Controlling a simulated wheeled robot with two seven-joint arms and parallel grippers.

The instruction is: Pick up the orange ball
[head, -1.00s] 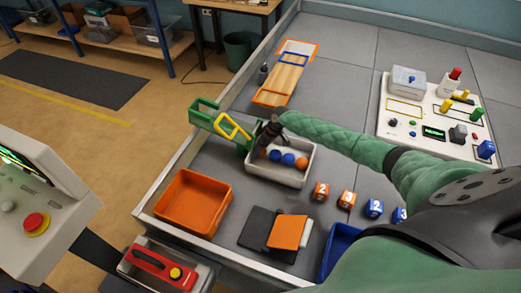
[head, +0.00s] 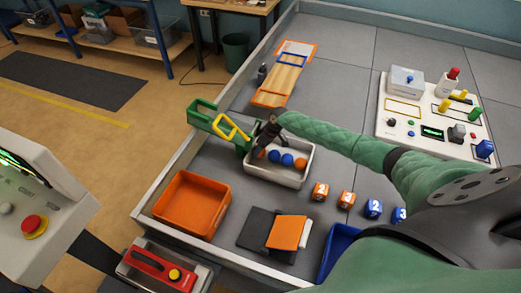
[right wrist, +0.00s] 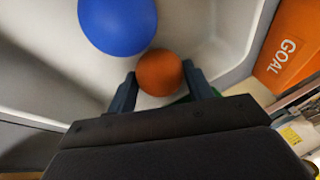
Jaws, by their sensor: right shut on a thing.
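A white tray (head: 262,173) on the grey table holds blue and orange balls in the head view. My right gripper (head: 262,150) reaches down into its left end. In the right wrist view an orange ball (right wrist: 160,70) sits between the two fingers of this gripper (right wrist: 161,87), which is shut on it. In the head view this ball (head: 261,154) is partly hidden by the gripper. A blue ball (right wrist: 118,22) is close in the wrist view. My left gripper is not in view.
A green and yellow frame (head: 203,114) stands left of the tray. An orange bin (head: 192,205) is in front, with dark and orange flat pieces (head: 287,232) beside it. Numbered cubes (head: 346,198) lie right. A wooden ramp (head: 281,80) and a control panel (head: 433,128) are behind.

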